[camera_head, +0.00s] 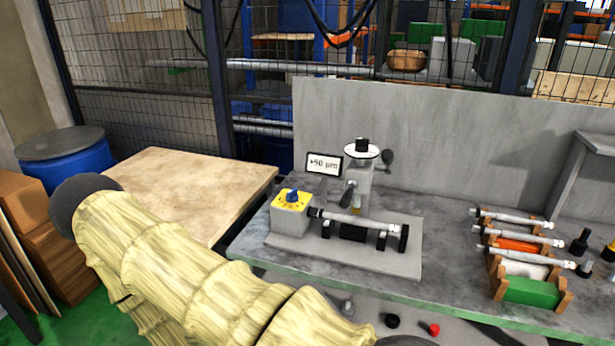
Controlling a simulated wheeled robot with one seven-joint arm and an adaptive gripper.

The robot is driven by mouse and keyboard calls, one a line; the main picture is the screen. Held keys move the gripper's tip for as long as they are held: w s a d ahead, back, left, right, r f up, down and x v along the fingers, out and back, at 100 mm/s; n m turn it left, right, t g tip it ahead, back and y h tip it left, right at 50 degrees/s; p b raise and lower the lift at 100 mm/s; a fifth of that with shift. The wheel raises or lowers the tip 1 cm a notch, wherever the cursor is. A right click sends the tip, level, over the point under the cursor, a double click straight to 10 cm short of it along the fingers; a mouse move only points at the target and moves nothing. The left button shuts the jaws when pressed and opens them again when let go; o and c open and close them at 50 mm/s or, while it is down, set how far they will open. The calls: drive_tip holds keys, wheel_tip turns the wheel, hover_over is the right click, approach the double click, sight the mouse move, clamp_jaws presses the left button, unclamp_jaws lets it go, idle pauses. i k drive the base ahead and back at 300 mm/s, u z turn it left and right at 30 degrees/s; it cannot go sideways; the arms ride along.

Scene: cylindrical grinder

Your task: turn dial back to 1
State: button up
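The dial is a blue knob (292,195) on a yellow face (284,204) with small dark marks, on top of a light grey box (289,222). The marks are too small to read, so I cannot tell which number the knob points to. A small sign behind it (324,163) reads "+50 µm". A metal cylinder (358,220) lies across supports right beside the box. My arm, in a pale yellow sleeve, fills the lower left, in front of the bench and apart from the dial in the picture. My gripper is not visible.
A gauge stand (358,180) rises behind the cylinder. Several rods lie on a rack (533,291) with coloured parts at the right of the grey bench (450,262). A grey panel (430,150) closes the back. A wooden table (190,185) at the left is bare.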

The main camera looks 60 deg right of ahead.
sight(291, 196)
drive_tip(key=k, duration=0.15)
drive_tip(key=z, duration=0.9)
